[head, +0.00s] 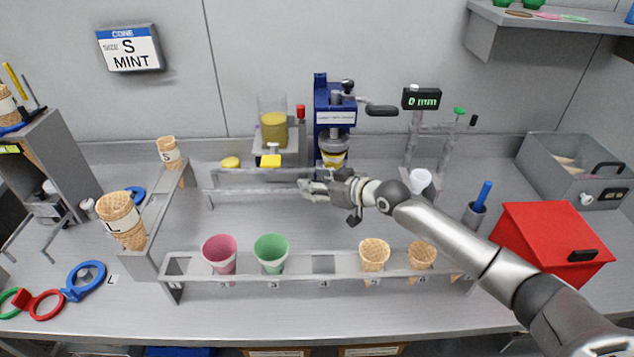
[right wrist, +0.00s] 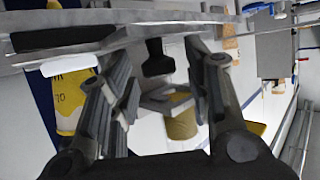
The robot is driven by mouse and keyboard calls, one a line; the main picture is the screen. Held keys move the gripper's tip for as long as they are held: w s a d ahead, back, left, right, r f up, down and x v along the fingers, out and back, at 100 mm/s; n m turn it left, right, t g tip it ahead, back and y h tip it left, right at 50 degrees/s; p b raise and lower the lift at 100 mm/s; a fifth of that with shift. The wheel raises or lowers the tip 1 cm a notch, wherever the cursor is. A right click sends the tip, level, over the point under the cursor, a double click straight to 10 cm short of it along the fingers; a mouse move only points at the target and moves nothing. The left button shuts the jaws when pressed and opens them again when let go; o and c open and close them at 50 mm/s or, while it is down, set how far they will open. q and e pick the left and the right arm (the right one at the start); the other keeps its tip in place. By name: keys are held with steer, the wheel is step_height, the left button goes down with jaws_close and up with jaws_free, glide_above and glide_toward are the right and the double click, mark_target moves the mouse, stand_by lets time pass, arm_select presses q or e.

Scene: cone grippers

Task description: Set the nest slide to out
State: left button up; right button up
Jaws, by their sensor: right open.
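The blue press (head: 322,105) stands against the back wall, with a yellow nest piece (head: 333,158) under its ram. I cannot make out clearly which way the nest slide is set. My right gripper (head: 308,188) is open and empty in front of the press, by the long grey rail (head: 240,190). In the right wrist view, its open fingers (right wrist: 160,85) show with a black knob (right wrist: 157,60) beyond the gap, apart from them as far as I can tell. My arm and fingers hide part of the area below the press. My left gripper is not in view.
A front rack (head: 323,264) holds pink, green and tan cones. A red box (head: 550,240) and grey bin (head: 580,165) stand at the right. A yellow-filled container (head: 273,130) stands left of the press. The bench between rack and rail is mostly clear.

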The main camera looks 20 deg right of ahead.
jaws_close()
stand_by(0.3)
steer(key=shift+a, duration=0.1)
steer(key=shift+w+a, duration=0.15)
steer(key=shift+a, duration=0.2)
steer(key=w+a+p, duration=0.2)
steer(key=w+a, duration=0.1)
steer(key=a, duration=0.8)
steer(key=shift+w+a, duration=0.2)
steer(key=shift+a, duration=0.15)
jaws_free()
